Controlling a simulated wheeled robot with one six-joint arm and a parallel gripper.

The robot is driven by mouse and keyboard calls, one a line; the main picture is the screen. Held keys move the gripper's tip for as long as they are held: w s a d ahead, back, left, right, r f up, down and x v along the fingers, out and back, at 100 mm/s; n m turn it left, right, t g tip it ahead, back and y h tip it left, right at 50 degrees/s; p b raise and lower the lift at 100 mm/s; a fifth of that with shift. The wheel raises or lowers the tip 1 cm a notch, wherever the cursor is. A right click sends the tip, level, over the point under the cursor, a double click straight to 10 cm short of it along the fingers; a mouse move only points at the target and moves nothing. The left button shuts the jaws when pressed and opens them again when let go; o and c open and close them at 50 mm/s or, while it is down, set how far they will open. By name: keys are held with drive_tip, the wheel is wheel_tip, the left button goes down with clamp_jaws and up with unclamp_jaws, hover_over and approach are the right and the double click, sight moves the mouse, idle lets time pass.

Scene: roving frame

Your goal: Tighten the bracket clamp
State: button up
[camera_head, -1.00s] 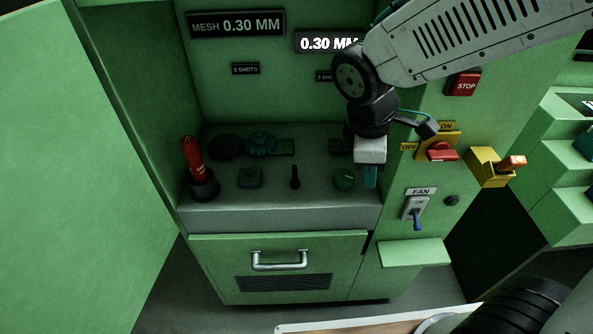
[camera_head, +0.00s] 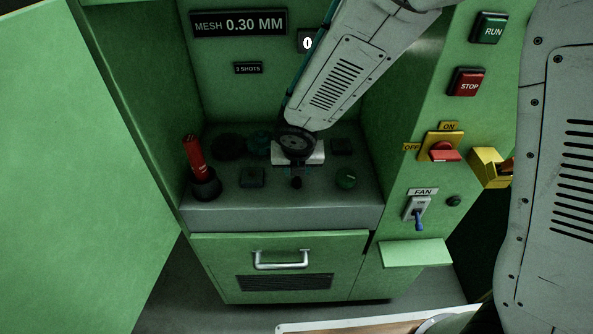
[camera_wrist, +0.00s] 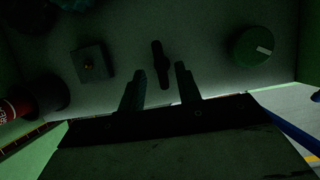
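A small dark bar-shaped handle (camera_wrist: 158,52), which looks like the bracket clamp, stands on the grey shelf in the green cabinet. In the head view its dark end (camera_head: 296,183) shows just below my gripper (camera_head: 297,171). In the wrist view my gripper (camera_wrist: 161,70) is open, with one finger on each side of the handle and a gap to each. The handle lies lengthwise between the fingertips. I cannot tell how far down the fingers reach or whether the clamp is tight.
A green knob (camera_head: 346,179) is right of the handle and a square block (camera_head: 251,177) left. A red-handled tool (camera_head: 194,158) stands in a dark cup at far left. Dark round parts (camera_head: 228,147) lie behind. The cabinet's side wall (camera_head: 400,120) carries switches.

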drive_tip(key=shift+x, duration=1.25)
clamp_jaws()
